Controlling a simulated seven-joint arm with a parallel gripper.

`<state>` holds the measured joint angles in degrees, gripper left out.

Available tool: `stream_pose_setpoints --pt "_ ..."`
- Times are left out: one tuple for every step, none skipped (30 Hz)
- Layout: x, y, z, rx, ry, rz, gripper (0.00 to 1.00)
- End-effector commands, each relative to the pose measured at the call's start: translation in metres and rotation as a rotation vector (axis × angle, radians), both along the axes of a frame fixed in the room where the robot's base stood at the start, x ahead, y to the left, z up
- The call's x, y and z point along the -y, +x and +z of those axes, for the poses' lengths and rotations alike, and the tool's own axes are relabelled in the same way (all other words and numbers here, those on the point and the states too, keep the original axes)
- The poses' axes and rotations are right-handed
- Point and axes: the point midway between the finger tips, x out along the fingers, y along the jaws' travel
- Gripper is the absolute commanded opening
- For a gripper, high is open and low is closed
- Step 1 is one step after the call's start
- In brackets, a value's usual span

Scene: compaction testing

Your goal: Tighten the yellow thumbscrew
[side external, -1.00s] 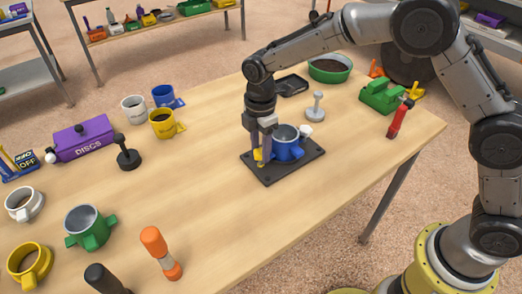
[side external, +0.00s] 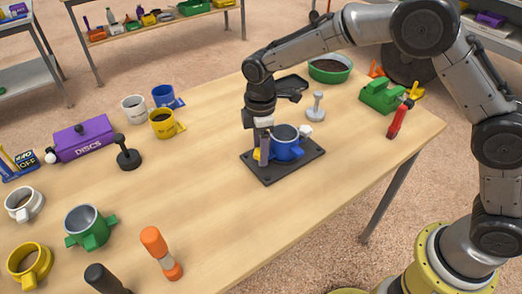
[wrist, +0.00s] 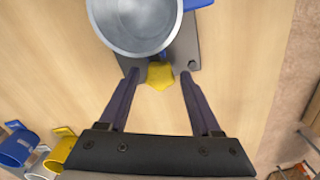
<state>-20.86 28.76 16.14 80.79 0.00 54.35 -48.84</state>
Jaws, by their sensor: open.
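The yellow thumbscrew (wrist: 160,76) sits at the edge of the blue mold (side external: 287,149), on the dark base plate (side external: 270,178). In the wrist view its head lies between the two fingertips of my gripper (wrist: 157,73), with a gap on each side. My gripper is open and points down beside the mold in the side view. There the thumbscrew (side external: 257,154) is partly hidden by a finger. The mold's grey metal interior (wrist: 138,22) shows at the top of the wrist view. A white knob (side external: 305,131) is on the mold's far side.
A green block (side external: 382,97) and a red-handled tool (side external: 400,119) are to the right. Several cups and molds are at left.

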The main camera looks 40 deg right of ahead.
Motion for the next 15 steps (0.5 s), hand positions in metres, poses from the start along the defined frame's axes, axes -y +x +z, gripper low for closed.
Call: stream_pose_setpoints --pt "0.0 0.0 0.002 0.001 0.001 0.0 0.65" --pt "0.0 0.0 0.003 0.001 0.001 0.001 0.65" --pt "0.0 0.001 0.007 0.003 0.001 0.001 0.65" --pt "0.0 0.001 0.01 0.004 0.001 0.001 0.65" --pt "0.0 0.001 0.013 0.004 0.002 0.001 0.65" --pt "0.0 0.001 0.018 0.004 0.002 0.001 0.65" --pt "0.0 0.001 0.021 0.005 0.001 0.001 0.65" --pt "0.0 0.001 0.025 0.005 0.001 0.001 0.65" --pt "0.0 0.001 0.029 0.004 0.002 0.001 0.65" --pt "0.0 0.001 0.032 0.004 0.002 0.001 0.65" --pt "0.0 0.001 0.035 0.004 0.002 0.001 0.65" --pt "0.0 0.001 0.039 0.003 0.001 0.001 0.65" --pt "0.0 0.0 0.043 0.003 0.001 0.001 0.65" --pt "0.0 0.001 0.046 0.004 0.001 0.001 0.65" --pt "0.0 0.001 0.05 0.003 0.001 0.001 0.65"
